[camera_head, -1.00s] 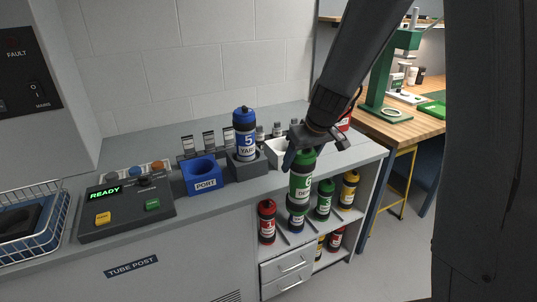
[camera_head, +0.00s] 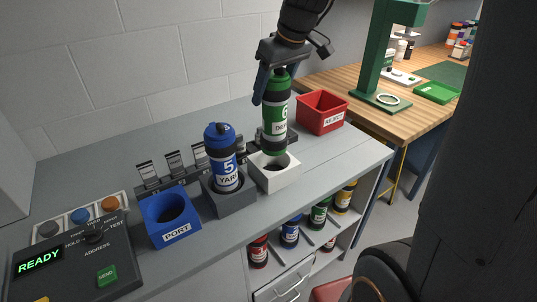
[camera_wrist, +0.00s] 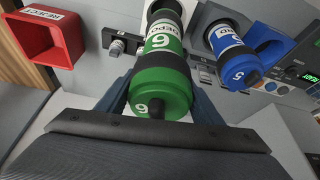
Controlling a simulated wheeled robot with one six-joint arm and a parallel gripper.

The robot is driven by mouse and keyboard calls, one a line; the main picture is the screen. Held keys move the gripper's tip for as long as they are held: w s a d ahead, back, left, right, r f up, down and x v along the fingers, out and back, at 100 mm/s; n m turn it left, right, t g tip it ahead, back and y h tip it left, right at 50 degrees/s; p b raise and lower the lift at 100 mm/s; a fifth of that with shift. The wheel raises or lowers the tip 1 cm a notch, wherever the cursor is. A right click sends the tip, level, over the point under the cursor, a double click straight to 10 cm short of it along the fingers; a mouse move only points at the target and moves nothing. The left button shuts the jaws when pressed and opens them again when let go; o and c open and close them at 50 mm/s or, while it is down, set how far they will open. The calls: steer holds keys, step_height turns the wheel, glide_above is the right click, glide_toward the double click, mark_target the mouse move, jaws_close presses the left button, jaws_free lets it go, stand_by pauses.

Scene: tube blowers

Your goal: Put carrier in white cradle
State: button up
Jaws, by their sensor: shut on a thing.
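A green carrier marked 6 (camera_head: 275,115) hangs upright in my gripper (camera_head: 276,80), which is shut on its upper end. The white cradle (camera_head: 283,180) is on the counter directly below it, and its round hole shows empty. The carrier's lower end is just above or at the cradle's back edge; I cannot tell the exact gap. In the wrist view the green carrier (camera_wrist: 165,75) is between my fingers, and it hides most of the cradle.
A blue carrier marked 5 (camera_head: 222,160) stands in a grey cradle (camera_head: 232,203) just left of the white one. A blue PORT block (camera_head: 170,232), a control panel (camera_head: 75,262) and a red REJECT bin (camera_head: 322,112) are nearby. The counter right of the white cradle is clear.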

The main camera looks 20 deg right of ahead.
mark_target(286, 85)
step_height(286, 85, down, 6)
steer(key=shift+a+r+p, duration=0.1)
steer(key=shift+a+p, duration=0.05)
steer(key=shift+p, duration=0.45)
steer(key=shift+f, duration=2.1)
steer(key=o, duration=1.6)
steer(key=shift+r, duration=0.2)
steer(key=shift+r, duration=0.3)
steer(key=b+v, duration=0.2)
steer(key=v, duration=0.9)
steer(key=s+f+m+g, duration=0.1)
steer(key=s+f, duration=0.4)
steer(key=s+f+m+g+h, duration=0.1)
steer(key=s+f+m, duration=0.1)
steer(key=s+f, duration=0.2)
steer(key=s+a+f+m+h, duration=0.1)
steer(key=s+f+m, duration=0.1)
steer(key=s+f, duration=0.3)
steer(key=shift+s+a+f+g, duration=0.1)
steer(key=shift+s+f+g, duration=0.1)
steer(key=shift+f, duration=0.35)
steer(key=shift+s+a+f+g, duration=0.1)
steer(key=shift+s+f+g, duration=0.1)
steer(key=shift+f, duration=0.3)
